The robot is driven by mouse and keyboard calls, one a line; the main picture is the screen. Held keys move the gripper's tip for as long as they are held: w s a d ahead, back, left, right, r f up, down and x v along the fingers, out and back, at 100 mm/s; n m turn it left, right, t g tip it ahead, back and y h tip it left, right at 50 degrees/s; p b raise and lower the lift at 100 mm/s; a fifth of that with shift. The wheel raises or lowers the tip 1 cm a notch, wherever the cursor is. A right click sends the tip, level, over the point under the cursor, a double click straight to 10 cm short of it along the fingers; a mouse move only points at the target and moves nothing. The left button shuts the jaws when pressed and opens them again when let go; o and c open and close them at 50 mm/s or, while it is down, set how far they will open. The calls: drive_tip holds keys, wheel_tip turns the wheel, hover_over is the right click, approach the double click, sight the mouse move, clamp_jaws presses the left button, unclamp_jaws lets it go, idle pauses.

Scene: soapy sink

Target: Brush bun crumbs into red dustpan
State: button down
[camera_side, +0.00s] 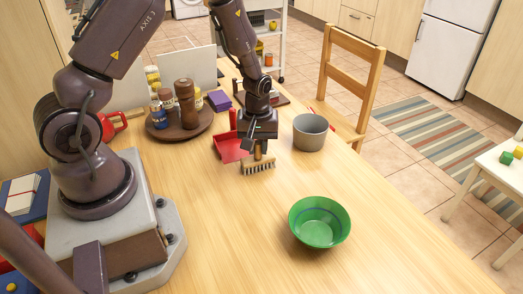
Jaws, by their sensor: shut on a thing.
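My gripper (258,150) is shut on a wooden hand brush (258,167), holding it with its dark bristles pointing down at or just above the table. I cannot tell whether the bristles touch the wood. The red dustpan (227,147) lies on the table just left of and behind the brush, partly hidden by my gripper. Its upright red handle (233,119) shows behind. I cannot make out any bun crumbs at this size.
A grey pot (310,131) stands right of my gripper. A green bowl (319,222) stands nearer the front. A round brown tray (180,133) with a pepper mill (186,103) and several jars is at the left.

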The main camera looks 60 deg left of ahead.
drive_tip(key=shift+a, duration=1.45)
drive_tip(key=shift+r, duration=0.1)
wheel_tip(320, 180, up, 8)
